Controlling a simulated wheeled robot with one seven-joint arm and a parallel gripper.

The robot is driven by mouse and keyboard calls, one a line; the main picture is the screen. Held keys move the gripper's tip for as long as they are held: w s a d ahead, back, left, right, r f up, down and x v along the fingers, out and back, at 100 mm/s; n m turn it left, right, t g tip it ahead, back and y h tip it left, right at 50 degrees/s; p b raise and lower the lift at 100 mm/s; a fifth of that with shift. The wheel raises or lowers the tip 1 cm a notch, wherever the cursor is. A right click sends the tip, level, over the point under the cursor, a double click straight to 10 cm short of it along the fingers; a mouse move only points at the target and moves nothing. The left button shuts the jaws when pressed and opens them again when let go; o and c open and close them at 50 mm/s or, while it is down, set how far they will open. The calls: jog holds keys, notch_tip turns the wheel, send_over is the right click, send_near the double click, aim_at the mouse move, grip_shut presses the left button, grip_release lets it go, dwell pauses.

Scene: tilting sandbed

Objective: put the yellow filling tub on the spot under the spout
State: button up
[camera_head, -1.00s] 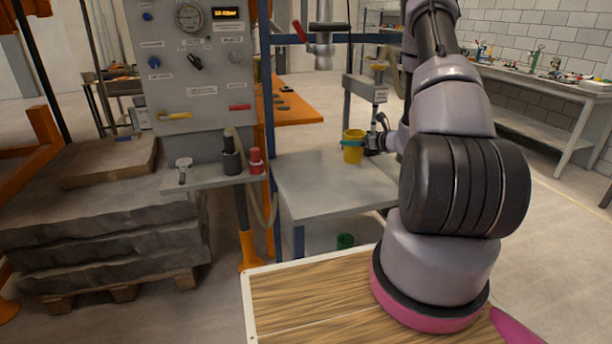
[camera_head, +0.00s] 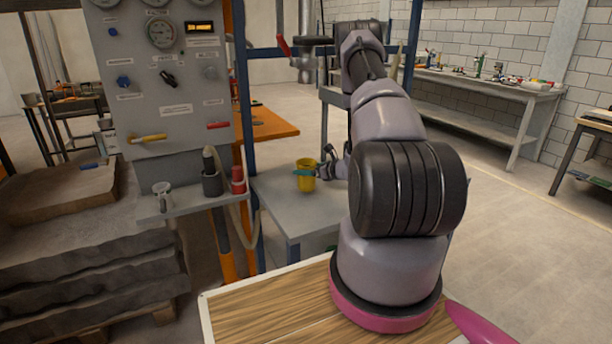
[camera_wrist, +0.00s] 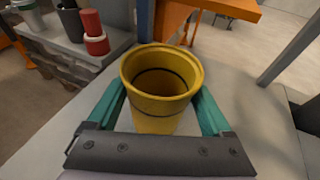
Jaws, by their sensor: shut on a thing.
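The yellow tub (camera_head: 307,185) is upright at the grey table (camera_head: 285,207), and it fills the middle of the wrist view (camera_wrist: 160,115). My gripper (camera_head: 305,173) is shut on it, with the teal fingers (camera_wrist: 161,92) on opposite sides below the rim. The tub looks empty inside. A grey spout (camera_head: 303,62) with a red lever hangs above the table, and in the head view the tub appears almost straight below it. I cannot tell whether the tub's base touches the table. No marked spot can be made out.
A control panel (camera_head: 165,75) with a small shelf (camera_head: 190,203) stands left of the table. A blue post (camera_head: 245,130) rises at the table's left edge. An orange bench (camera_head: 268,124) stands behind.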

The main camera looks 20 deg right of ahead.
jog(key=shift+f, duration=1)
